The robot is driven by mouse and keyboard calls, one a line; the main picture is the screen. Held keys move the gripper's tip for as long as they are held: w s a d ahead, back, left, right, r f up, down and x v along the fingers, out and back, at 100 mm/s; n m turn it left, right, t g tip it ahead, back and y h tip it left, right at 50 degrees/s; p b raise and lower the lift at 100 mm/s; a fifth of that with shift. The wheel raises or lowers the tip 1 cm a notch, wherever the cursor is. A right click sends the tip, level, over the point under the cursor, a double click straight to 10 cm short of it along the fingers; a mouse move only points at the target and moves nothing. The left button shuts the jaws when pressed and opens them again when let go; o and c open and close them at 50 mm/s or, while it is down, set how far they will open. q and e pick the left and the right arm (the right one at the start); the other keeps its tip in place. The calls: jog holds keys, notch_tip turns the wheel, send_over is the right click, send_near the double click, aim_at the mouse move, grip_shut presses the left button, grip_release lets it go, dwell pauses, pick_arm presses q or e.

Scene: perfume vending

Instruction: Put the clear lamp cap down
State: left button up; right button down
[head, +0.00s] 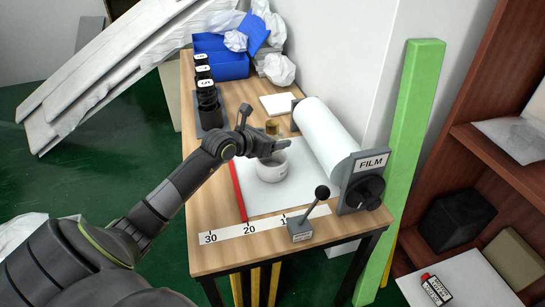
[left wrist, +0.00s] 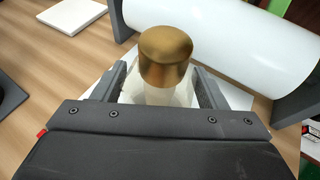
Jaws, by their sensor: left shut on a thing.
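My left gripper (head: 274,150) reaches in from the left over the white sheet on the table. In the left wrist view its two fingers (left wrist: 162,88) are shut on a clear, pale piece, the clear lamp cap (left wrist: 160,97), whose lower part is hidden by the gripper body. A gold cylinder (left wrist: 166,55) shows directly above the clear piece; it also shows in the head view just beyond the gripper (head: 272,127). A short white round piece (head: 272,170) shows just below the gripper in the head view. Whether it touches the sheet is unclear. My right gripper is out of view.
A film roll (head: 328,135) stands right of the white sheet (head: 303,185). A lever (head: 312,208) and a number strip (head: 235,232) lie toward the front edge. Black jars (head: 208,98) stand at the left edge, a blue bin (head: 222,62) at the back.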

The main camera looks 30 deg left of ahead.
pick_arm(q)
notch_tip(320, 180, down, 5)
jog(key=shift+r+b, duration=0.1)
jog(key=shift+b, duration=0.25)
jog(key=shift+f, duration=0.2)
